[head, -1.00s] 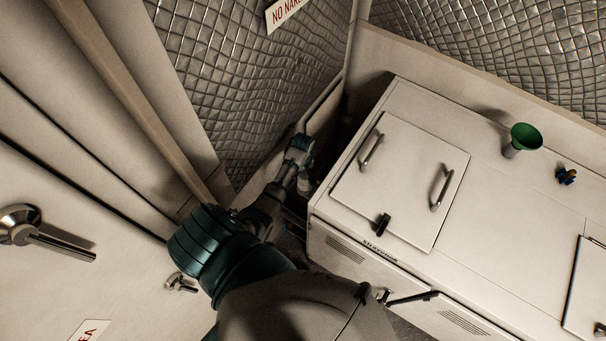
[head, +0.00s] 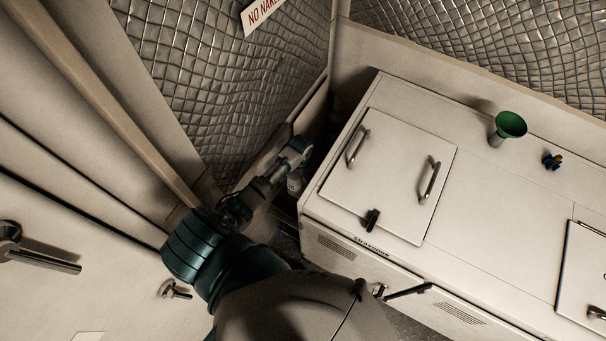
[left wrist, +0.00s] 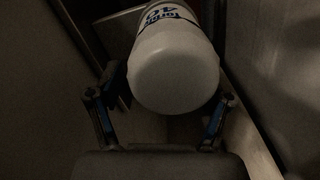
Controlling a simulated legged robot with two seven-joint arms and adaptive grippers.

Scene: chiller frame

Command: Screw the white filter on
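The white filter (left wrist: 175,72) is a rounded white cylinder with blue lettering, its blunt end facing the camera in the left wrist view. My left gripper (left wrist: 161,96) is open, with one finger on each side of the filter's near end. I see gaps beside the filter and no clear contact. In the head view, my left arm reaches into the narrow gap between the wall and the white cabinet. A pale rounded shape shows below the wrist there, but I cannot tell whether it is the filter. The filter's far end is hidden. My right gripper is out of view.
The white chiller cabinet (head: 480,215) stands right of the arm, with a handled lid (head: 385,175) on top. A quilted metallic wall (head: 225,85) closes in on the left.

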